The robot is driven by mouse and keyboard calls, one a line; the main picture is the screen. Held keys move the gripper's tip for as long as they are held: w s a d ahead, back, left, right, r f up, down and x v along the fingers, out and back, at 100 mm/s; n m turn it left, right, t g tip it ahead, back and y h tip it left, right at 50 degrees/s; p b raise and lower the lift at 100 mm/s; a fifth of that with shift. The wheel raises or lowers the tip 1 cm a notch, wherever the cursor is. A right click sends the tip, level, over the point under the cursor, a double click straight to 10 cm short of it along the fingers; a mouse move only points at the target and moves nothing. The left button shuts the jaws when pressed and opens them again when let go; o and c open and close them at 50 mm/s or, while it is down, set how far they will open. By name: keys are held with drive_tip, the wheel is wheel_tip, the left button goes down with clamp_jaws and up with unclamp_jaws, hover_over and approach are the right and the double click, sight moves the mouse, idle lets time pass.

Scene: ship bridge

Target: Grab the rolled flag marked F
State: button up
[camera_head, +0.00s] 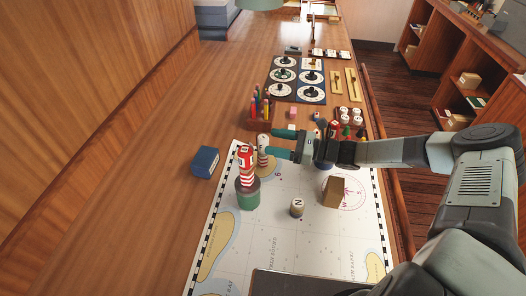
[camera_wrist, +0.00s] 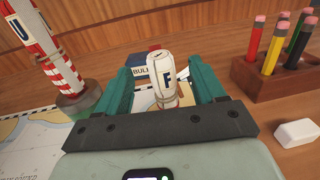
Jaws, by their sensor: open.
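The rolled flag marked F (camera_wrist: 163,78) is a whitish upright roll with a dark letter. In the wrist view it shows between my two fingers, beyond the palm; its lower end is partly hidden. In the head view this flag (camera_head: 263,147) stands near the chart's far edge, just left of my fingertips. My gripper (camera_head: 281,143) is open with its teal fingers pointing left toward the flag. In the wrist view my gripper (camera_wrist: 160,88) has a finger on each side of the flag, with no clear contact.
A red-and-white roll marked U (camera_head: 246,156) stands close by above a green base (camera_head: 248,195). A pencil block (camera_head: 260,124) is behind the flag. A blue box (camera_head: 205,161) lies left. A roll marked N (camera_head: 297,207) and a brown block (camera_head: 332,192) are on the chart (camera_head: 270,243).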

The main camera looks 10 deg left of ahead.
drive_tip(key=a, duration=0.6)
drive_tip(key=shift+w+a+r, duration=0.2)
drive_tip(key=shift+w+r, duration=0.05)
drive_tip(key=shift+w, duration=0.05)
